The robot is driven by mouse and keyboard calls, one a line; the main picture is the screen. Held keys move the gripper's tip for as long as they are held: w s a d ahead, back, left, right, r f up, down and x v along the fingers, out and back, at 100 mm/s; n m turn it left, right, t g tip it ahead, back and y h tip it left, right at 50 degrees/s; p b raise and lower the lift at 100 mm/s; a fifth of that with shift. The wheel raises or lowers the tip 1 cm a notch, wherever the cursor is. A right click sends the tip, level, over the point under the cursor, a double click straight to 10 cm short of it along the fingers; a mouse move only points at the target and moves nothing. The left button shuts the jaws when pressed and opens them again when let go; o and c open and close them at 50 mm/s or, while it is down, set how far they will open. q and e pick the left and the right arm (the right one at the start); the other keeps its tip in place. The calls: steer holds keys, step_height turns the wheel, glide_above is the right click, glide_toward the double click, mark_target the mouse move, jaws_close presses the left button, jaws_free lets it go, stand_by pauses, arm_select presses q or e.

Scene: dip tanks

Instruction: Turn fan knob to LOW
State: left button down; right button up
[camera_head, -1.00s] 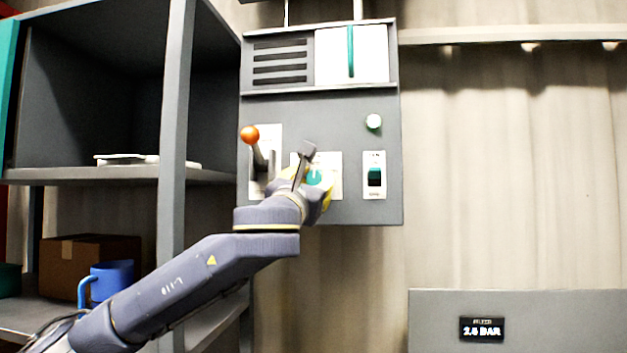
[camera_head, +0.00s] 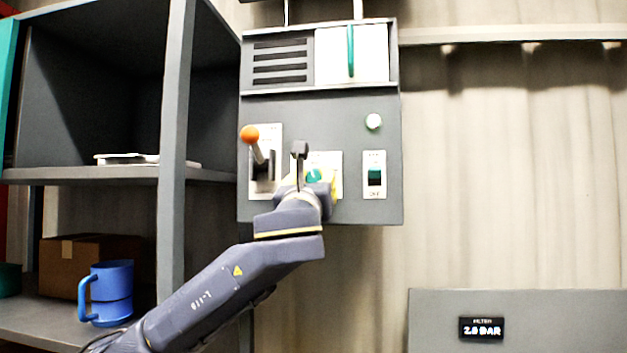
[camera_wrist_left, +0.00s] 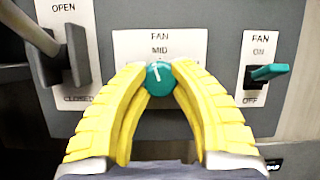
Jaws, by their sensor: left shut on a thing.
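The fan knob (camera_wrist_left: 160,78) is a round teal knob on a white plate marked FAN, with MID just above it. Its white mark points up and slightly left in the left wrist view. In the head view the knob (camera_head: 314,174) shows low on the grey control panel (camera_head: 335,118). My left gripper (camera_head: 319,181) is at the knob, its yellow fingers shut on it from both sides, as the left wrist view (camera_wrist_left: 165,70) shows. The fingers hide the plate's other markings. My right gripper is not in view.
Left of the knob is an orange-tipped lever (camera_head: 250,134) marked OPEN and CLOSED. Right of it is a teal FAN ON/OFF switch (camera_head: 375,175). A green-white lamp (camera_head: 373,121) sits above. Shelves with a blue mug (camera_head: 108,295) and a box (camera_head: 90,262) stand left.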

arm_select(q)
steer(key=n+y, duration=0.2)
steer(key=n, duration=0.2)
steer(key=n+y, duration=0.2)
steer(key=n, duration=0.2)
steer(key=shift+r, duration=0.1)
steer(key=shift+n+g+y, duration=0.3)
steer(key=shift+n+y, duration=0.6)
steer(key=shift+n, duration=0.7)
steer(key=shift+s+r+n, duration=0.1)
steer(key=shift+n, duration=0.3)
steer(key=c, duration=1)
jaws_free()
steer(key=v, duration=1.2)
steer(key=shift+d, duration=0.1)
